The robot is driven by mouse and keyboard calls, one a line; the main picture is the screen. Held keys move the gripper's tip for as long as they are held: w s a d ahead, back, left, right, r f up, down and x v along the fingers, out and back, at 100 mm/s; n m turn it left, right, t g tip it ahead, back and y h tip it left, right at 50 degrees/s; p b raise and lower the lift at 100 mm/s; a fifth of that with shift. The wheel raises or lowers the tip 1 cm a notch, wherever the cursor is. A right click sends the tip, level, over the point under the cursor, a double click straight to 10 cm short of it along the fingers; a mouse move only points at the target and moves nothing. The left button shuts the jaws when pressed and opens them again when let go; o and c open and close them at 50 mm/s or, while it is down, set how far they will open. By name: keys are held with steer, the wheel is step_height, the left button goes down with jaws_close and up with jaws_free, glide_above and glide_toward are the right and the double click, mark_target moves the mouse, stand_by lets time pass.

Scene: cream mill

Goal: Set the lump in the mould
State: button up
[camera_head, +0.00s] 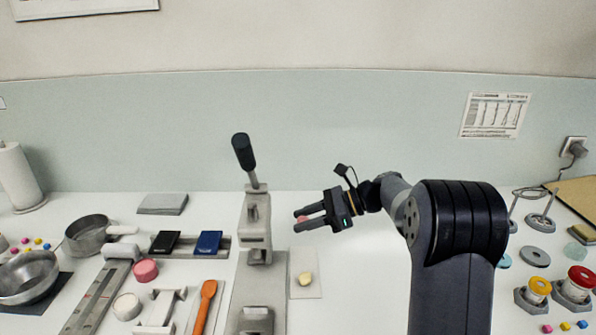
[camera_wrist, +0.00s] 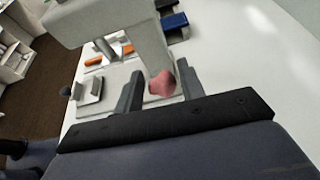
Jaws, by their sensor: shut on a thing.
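My gripper (camera_head: 297,218) is shut on a small pink lump (camera_head: 302,219), held in the air just right of the grey lever press. In the wrist view the pink lump (camera_wrist: 162,84) sits between the two fingers, in front of the pale press body (camera_wrist: 125,22). The press (camera_head: 256,222) has a black-handled lever (camera_head: 243,152) raised up. I cannot make out clearly which part is the mould; the press base (camera_head: 257,320) is partly cut off at the bottom edge.
Yellow and red spools (camera_head: 538,287) stand at right. The table behind my gripper is clear.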

steer(key=shift+w+a+r+m+t, duration=0.3)
steer(key=shift+r+m+t, duration=0.1)
steer(key=shift+m+t, duration=0.35)
steer(key=s+d+f+m+t+h, duration=0.1)
steer(key=d+f+m+t+h, duration=0.2)
steer(key=d+m, duration=0.1)
steer(key=s+d+f+m+t+h+p, duration=0.1)
steer(key=s+d+f+m+t+h, duration=0.1)
steer(key=d+f+m+t+h, duration=0.1)
steer(key=s+d+f+m+t+h+p, duration=0.1)
steer(key=d+f+m+t+h, duration=0.2)
steer(key=d+m+t, duration=0.2)
steer(key=shift+s+d+f+m, duration=0.35)
steer(key=shift+m, duration=0.1)
